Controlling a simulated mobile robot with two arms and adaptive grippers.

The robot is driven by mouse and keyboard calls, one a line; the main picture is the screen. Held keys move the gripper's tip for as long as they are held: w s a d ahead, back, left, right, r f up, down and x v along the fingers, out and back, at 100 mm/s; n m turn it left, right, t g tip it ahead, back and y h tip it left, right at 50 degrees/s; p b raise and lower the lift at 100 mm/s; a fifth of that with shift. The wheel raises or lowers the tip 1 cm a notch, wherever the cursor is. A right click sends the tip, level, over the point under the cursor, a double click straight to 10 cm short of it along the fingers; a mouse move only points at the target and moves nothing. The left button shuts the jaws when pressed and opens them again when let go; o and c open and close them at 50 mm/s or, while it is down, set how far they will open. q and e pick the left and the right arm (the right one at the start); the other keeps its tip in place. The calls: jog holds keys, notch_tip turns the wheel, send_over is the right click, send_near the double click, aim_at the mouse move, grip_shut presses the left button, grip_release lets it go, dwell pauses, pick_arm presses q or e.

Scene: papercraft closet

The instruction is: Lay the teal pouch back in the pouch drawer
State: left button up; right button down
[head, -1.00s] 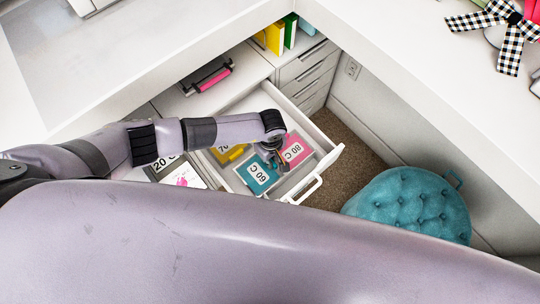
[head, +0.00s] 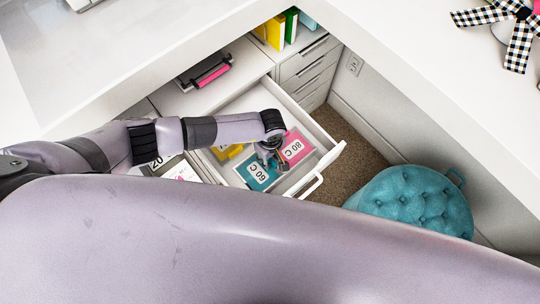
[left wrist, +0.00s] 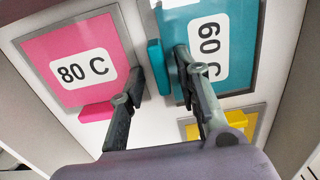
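The teal pouch (head: 256,175), labelled 60 C, lies flat in the open white pouch drawer (head: 323,161). In the left wrist view the teal pouch (left wrist: 238,18) is at the upper right, with its teal tab (left wrist: 158,68) sticking up. My left gripper (head: 271,161) is just above the pouch, pointing down. In the left wrist view its two fingers (left wrist: 158,62) are apart, one on each side of the teal tab, with gaps showing. The fingers hide part of the pouch. My right gripper is not in view.
A pink pouch (head: 296,147), labelled 80 C, and a yellow pouch (head: 229,150) lie in the same drawer. A teal tufted stool (head: 415,205) stands to the right. Binders (head: 270,31) stand on the shelf behind. White counters border the space.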

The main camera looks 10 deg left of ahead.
pick_arm(q)
notch_tip(320, 180, up, 12)
jog(key=shift+r, duration=0.2)
dwell(0.4)
dwell(0.4)
